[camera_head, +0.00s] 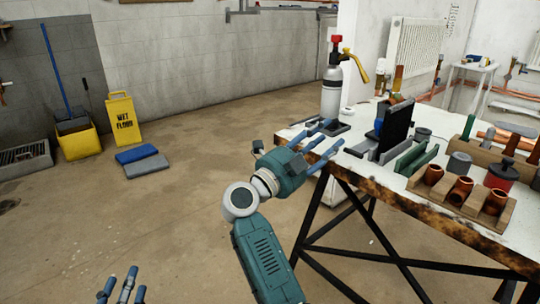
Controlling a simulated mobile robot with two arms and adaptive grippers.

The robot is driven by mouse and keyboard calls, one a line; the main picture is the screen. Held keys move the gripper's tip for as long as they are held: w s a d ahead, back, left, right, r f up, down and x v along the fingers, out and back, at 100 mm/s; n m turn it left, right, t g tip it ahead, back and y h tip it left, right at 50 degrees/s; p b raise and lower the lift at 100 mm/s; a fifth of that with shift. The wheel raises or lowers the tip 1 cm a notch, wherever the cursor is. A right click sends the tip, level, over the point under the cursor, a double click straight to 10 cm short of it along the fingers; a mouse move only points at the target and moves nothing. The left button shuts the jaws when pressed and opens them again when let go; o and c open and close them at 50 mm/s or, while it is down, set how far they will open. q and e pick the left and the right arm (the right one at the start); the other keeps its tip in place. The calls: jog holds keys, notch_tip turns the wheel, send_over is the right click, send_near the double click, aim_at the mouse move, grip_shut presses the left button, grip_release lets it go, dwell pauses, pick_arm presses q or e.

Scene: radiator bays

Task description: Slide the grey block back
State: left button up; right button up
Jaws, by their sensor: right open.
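A small grey block (362,148) lies on the workbench (432,200) near its left edge, at the foot of an upright black panel (396,127). I cannot tell for sure that it is the task's grey block. My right gripper (334,135) is open at the bench's left edge, its blue fingers pointing towards the block. The fingers look empty, and I cannot tell whether they touch anything. My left gripper (123,287) is low at the bottom left edge, over the floor and partly cut off. Its visible fingertips stand apart with nothing between them.
A white bottle (332,85) stands behind my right gripper. A blue pad (136,153) and a grey pad (146,167) lie on the floor.

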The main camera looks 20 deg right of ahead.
pick_arm(q)
notch_tip(320, 180, up, 12)
jog(key=p, duration=1.1)
jog(key=shift+r, duration=0.15)
pick_arm(e)
jog(key=w+a+f+n+t+y, duration=0.7)
jog(key=a+f+n+t+y, duration=0.2)
jog(key=n, duration=0.8)
jog(key=shift+a+f+n+t+y, duration=0.35)
jog(key=shift+a+t, duration=0.65)
jog(key=shift+t, duration=0.5)
pick_arm(q)
jog(key=shift+s+a, duration=0.1)
pick_arm(e)
jog(key=shift+r, duration=0.15)
